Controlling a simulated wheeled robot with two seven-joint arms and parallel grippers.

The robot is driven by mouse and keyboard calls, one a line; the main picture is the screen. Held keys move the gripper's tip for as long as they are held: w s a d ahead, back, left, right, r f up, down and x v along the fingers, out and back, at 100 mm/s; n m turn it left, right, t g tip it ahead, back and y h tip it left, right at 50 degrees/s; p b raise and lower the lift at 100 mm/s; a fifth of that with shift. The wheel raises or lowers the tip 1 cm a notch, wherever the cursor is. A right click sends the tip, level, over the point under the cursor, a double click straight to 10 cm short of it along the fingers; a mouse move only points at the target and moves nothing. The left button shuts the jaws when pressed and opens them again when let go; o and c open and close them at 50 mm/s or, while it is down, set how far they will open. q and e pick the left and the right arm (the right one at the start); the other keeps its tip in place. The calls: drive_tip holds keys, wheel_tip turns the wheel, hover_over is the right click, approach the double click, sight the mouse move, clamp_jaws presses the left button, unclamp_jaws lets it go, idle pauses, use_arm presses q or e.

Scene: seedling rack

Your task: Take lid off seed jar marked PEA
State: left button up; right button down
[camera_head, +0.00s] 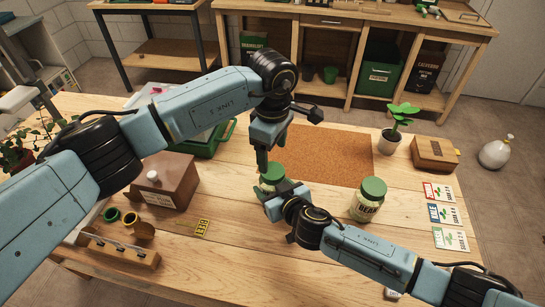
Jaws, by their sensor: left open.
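A seed jar (266,186) with a green lid (273,173) stands near the middle of the table, partly hidden by my grippers; its label cannot be read. My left gripper (267,160) points down from above, open, with its fingertips close by the green lid; contact cannot be told. My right gripper (278,196) is low at the jar's front right side, and its fingers are mostly hidden, so its grip is unclear. A second green-lidded jar (367,205), whose label appears to read BEAN, stands upright to the right.
A brown cork mat (325,153) lies behind the jars. A potted seedling (391,140), a wooden box (435,153) and seed packets (442,212) are at the right.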

sight(272, 170)
use_arm(q)
drive_tip(key=shift+r+m, duration=0.6)
drive_tip(key=shift+r, duration=0.35)
drive_tip(key=shift+f, duration=3.95)
drive_tip(key=c, duration=1)
drive_tip(key=shift+n, duration=1.6)
drive_tip(key=o, duration=1.1)
drive_tip(key=shift+c, duration=0.2)
